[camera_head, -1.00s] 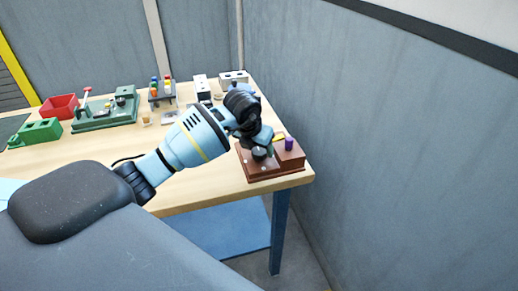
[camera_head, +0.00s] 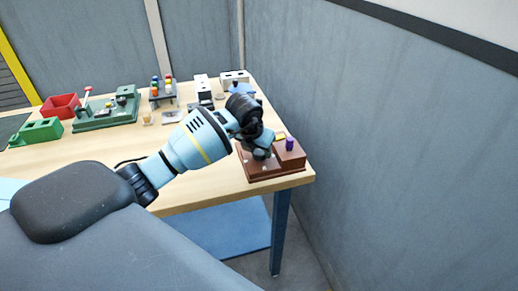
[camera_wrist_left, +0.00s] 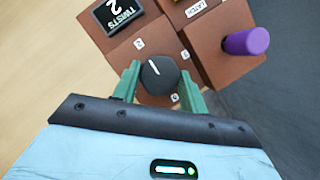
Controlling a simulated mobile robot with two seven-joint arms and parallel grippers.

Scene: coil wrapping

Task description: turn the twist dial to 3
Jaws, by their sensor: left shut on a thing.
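The twist dial (camera_wrist_left: 158,75) is a round black knob with a white pointer line, on a reddish-brown box (camera_wrist_left: 125,65). Small white number labels surround it; one reads 2, and the others are too small to read surely. The pointer aims up and slightly left in the left wrist view. A black display (camera_wrist_left: 118,14) reads "TWISTS 2". My left gripper (camera_wrist_left: 160,82) is shut on the dial, with one green finger on each side. In the head view my left gripper (camera_head: 262,150) hides most of the dial on the brown box (camera_head: 262,173). My right gripper is not in view.
The box sits near the table's right corner, close to the grey wall (camera_head: 400,150). Other fixtures and a red bin (camera_head: 60,106) stand farther back.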

